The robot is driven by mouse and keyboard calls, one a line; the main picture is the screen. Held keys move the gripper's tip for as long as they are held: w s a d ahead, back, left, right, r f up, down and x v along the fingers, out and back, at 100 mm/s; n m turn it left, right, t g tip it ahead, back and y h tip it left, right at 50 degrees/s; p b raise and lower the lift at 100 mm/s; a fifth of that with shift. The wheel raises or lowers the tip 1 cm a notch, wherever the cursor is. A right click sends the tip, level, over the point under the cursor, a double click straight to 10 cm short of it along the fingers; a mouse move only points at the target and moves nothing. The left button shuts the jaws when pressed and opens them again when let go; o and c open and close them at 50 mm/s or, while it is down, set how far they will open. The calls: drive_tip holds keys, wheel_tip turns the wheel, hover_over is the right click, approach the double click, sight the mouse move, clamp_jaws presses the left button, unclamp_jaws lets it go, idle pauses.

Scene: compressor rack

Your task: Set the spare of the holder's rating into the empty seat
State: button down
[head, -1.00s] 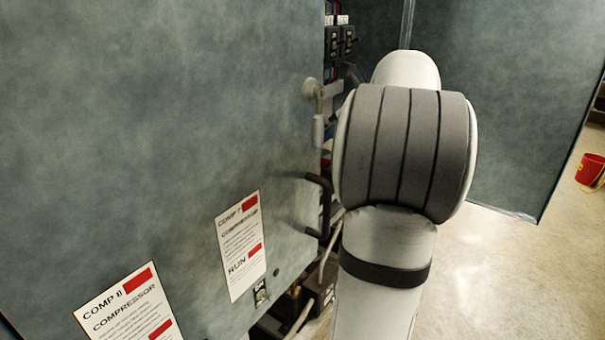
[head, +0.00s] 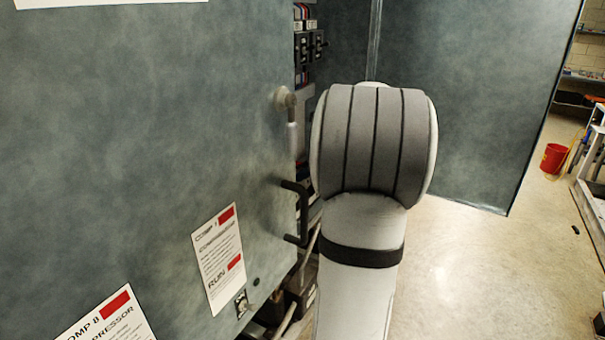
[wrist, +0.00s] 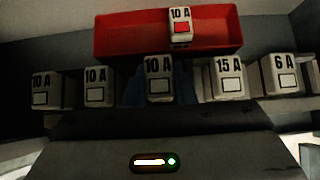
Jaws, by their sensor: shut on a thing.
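In the wrist view my gripper (wrist: 160,97) is shut on a white block marked 10 A (wrist: 159,72), with a blank white window, in the middle of the picture. To its left are two more 10 A blocks (wrist: 96,88) (wrist: 42,92). To its right are a 15 A block (wrist: 229,80) and a 6 A block (wrist: 284,76). I cannot tell whether the held block is clear of its surroundings. A 10 A block with a red window (wrist: 181,26) sits in a red tray (wrist: 120,36) behind. The empty seat is not identifiable; in the head view my arm hides the gripper.
A large grey-green door panel (head: 120,130) with a black handle (head: 298,212) and COMP labels (head: 219,258) fills the left. Rack devices (head: 305,48) show behind its edge. Another panel (head: 460,90) stands behind my arm. Open floor (head: 480,280) lies right, with a red bucket (head: 553,158) farther back.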

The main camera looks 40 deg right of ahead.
drive_tip(key=c, duration=1.4)
unclamp_jaws()
drive_tip(key=shift+w+a+f, duration=0.1)
drive_tip(key=shift+w+f, duration=0.05)
drive_tip(key=shift+o, duration=1)
drive_tip(key=b+v, duration=0.2)
drive_tip(key=v, duration=1)
